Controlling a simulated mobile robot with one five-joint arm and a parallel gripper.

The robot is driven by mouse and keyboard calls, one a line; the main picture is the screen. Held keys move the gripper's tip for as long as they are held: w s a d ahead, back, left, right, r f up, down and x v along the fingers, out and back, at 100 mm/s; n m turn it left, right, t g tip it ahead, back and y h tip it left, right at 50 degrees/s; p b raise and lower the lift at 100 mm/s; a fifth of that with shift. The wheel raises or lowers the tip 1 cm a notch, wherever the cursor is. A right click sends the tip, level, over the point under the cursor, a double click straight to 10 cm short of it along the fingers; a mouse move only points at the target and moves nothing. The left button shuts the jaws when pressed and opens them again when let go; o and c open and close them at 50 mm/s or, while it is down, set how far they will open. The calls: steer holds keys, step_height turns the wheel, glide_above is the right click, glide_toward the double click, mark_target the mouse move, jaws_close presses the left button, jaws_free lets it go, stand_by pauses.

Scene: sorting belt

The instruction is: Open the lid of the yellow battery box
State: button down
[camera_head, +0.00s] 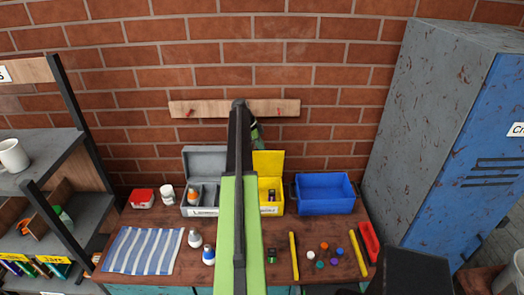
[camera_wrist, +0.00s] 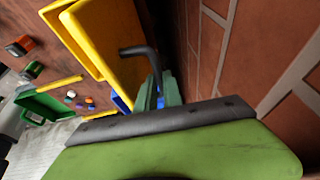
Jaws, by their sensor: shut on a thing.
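The yellow battery box (camera_head: 277,209) stands on the bench, partly behind my arm. Its lid (camera_head: 269,162) stands up at the back and the box is open, with a dark battery-like item (camera_head: 271,195) inside. In the wrist view the raised yellow lid (camera_wrist: 120,78) fills the upper left. My gripper (camera_wrist: 166,92) is shut on a dark bent rod (camera_wrist: 148,56), whose hooked tip passes in front of the lid; I cannot tell whether they touch. In the head view my gripper (camera_head: 256,132) is mostly hidden behind my arm, near the wall.
A grey open box (camera_head: 200,211) stands left of the yellow one and a blue bin (camera_head: 325,194) right. A wooden rail (camera_head: 282,107) is on the brick wall behind. Bottles, batteries, caps and a striped cloth (camera_head: 142,250) lie in front. A locker (camera_head: 440,130) is at right.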

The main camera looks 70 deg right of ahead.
stand_by(0.3)
steer(key=c, duration=1.5)
jaws_free()
steer(key=shift+d, duration=0.1)
